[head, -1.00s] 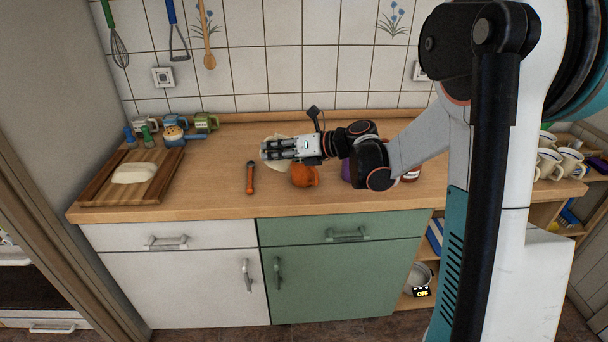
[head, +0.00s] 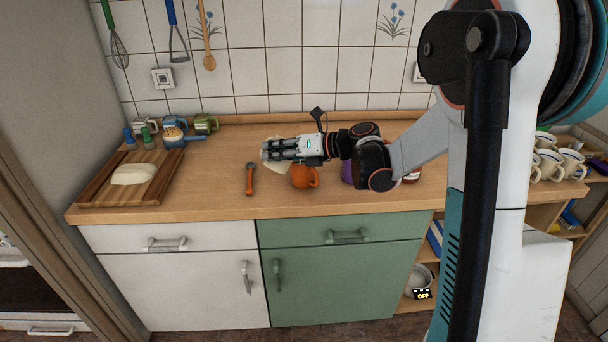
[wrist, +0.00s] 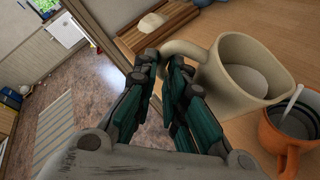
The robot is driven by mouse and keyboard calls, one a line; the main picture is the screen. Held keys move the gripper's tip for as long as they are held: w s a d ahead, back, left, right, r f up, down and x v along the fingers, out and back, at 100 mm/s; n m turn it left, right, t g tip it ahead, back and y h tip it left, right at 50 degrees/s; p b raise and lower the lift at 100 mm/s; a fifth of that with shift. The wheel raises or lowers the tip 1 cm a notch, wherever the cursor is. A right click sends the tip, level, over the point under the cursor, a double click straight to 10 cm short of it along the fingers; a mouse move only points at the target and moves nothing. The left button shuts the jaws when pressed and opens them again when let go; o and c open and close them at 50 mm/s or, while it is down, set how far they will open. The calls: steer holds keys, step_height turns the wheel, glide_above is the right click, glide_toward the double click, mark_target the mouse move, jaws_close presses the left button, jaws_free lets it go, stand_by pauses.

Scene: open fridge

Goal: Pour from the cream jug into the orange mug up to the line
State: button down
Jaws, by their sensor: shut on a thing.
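The cream jug (wrist: 221,85) is in the wrist view, with its handle between the fingers of my gripper (wrist: 165,62). My gripper is shut on that handle. The jug is tilted, its rim toward the orange mug (wrist: 274,142), and a pale surface shows inside it. A thin white streak runs between the jug's rim and the mug's opening. In the head view the orange mug (head: 303,178) stands on the counter below my gripper (head: 268,150), which largely hides the jug.
An orange-handled tool (head: 250,180) lies left of the mug. A wooden board (head: 100,188) with a white block is farther left. Several small mugs stand at the back left.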

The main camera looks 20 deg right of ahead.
steer(key=shift+w+d+r+m+y+b, duration=0.1)
steer(key=shift+d+r+m+y+b, duration=0.05)
steer(key=shift+d+m+y+b, duration=0.2)
stand_by(1.1)
steer(key=shift+a, duration=0.2)
steer(key=shift+w+d+r+m+y+b, duration=0.2)
steer(key=shift+d+m+y+b, duration=0.15)
steer(key=shift+d+m+b, duration=0.15)
stand_by(1.5)
steer(key=shift+d+r+m, duration=0.1)
steer(key=shift+d+m, duration=0.05)
steer(key=shift+m, duration=0.1)
stand_by(1.2)
steer(key=shift+s+a+f+n, duration=0.15)
steer(key=shift+a+f+n, duration=0.1)
steer(key=shift+a+n, duration=0.2)
steer(key=shift+d, duration=0.1)
